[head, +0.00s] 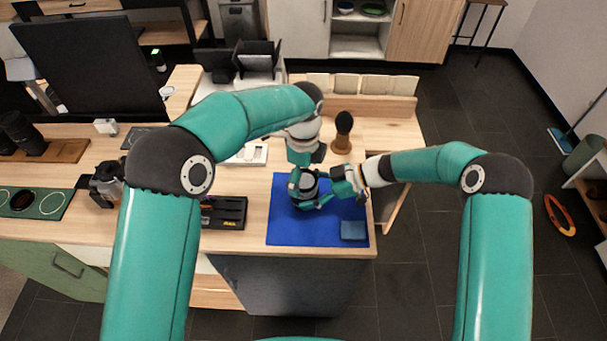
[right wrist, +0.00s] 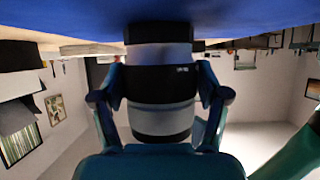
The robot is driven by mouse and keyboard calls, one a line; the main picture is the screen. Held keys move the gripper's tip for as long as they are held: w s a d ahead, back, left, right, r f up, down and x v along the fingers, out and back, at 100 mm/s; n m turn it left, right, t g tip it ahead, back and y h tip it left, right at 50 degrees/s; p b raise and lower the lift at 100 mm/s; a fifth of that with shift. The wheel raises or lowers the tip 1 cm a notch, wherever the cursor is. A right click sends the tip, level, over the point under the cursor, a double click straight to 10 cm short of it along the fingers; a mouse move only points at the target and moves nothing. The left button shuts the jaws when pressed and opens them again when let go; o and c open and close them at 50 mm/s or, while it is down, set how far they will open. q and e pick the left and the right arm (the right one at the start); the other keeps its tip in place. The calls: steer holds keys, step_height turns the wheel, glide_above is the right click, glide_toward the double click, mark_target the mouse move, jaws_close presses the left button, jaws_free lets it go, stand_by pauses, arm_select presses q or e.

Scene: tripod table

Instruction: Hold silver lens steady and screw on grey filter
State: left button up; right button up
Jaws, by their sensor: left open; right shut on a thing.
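The silver lens (head: 309,184) with black bands stands upright on the blue mat (head: 282,232) in the head view. My right gripper (head: 318,198) reaches in from the right and is shut around its sides. In the right wrist view, which is upside down, the lens barrel (right wrist: 160,90) sits between the two teal fingers of my right gripper (right wrist: 160,98), its base at the mat. My left gripper (head: 304,167) is open and points down just over the lens top. I cannot make out the grey filter as a separate piece; the lens top is partly hidden.
A folded blue cloth (head: 353,230) lies at the mat's front right corner. A black tray (head: 224,212) lies left of the mat. A brush with a wooden handle (head: 342,134) stands behind it, and a white box (head: 248,154) lies back left. The table's front edge is close.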

arm_select(q)
steer(key=shift+r, duration=0.15)
steer(key=shift+r, duration=3.4)
arm_select(e)
steer(key=o, duration=0.9)
steer(key=shift+d, duration=0.1)
